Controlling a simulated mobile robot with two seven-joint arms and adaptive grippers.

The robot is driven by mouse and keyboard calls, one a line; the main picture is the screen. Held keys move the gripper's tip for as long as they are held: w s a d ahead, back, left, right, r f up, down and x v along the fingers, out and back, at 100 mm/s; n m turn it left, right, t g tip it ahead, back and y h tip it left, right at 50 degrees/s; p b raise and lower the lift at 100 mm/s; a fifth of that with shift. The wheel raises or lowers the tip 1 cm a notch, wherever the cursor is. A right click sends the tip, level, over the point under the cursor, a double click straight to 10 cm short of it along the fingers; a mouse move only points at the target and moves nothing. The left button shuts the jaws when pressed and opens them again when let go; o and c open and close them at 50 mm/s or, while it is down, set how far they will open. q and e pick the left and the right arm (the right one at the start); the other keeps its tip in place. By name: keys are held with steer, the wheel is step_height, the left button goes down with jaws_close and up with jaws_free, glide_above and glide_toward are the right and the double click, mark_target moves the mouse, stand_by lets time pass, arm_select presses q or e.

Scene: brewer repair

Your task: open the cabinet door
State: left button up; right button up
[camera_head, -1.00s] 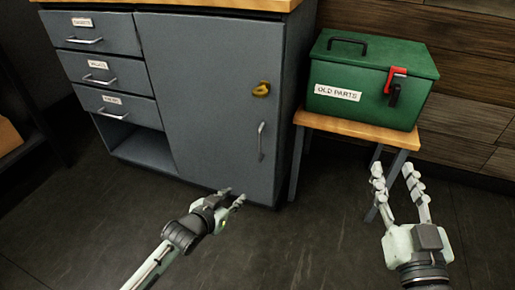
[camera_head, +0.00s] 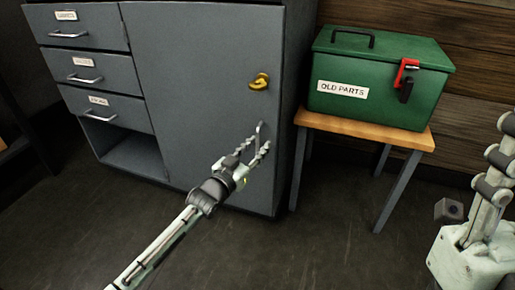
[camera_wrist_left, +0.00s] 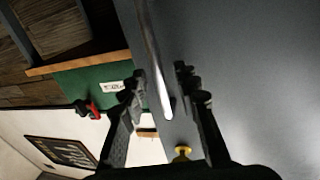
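The grey cabinet door (camera_head: 205,90) is closed, with a vertical metal handle (camera_head: 259,135) low on its right side and a yellow latch (camera_head: 259,82) above it. My left gripper (camera_head: 257,150) is at the handle. In the left wrist view the handle (camera_wrist_left: 153,55) runs between the two open fingers (camera_wrist_left: 163,90), with gaps beside it; I cannot tell whether either finger touches it. The yellow latch also shows there (camera_wrist_left: 182,153).
Several drawers (camera_head: 95,73) and an open shelf are left of the door. A green "OLD PARTS" box (camera_head: 350,70) with a red clasp stands on a wooden stool (camera_head: 350,127) just right of the cabinet. The dark floor (camera_head: 310,245) in front is clear.

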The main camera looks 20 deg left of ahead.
arm_select(q)
steer(key=shift+w, duration=0.3)
jaws_close()
stand_by(0.3)
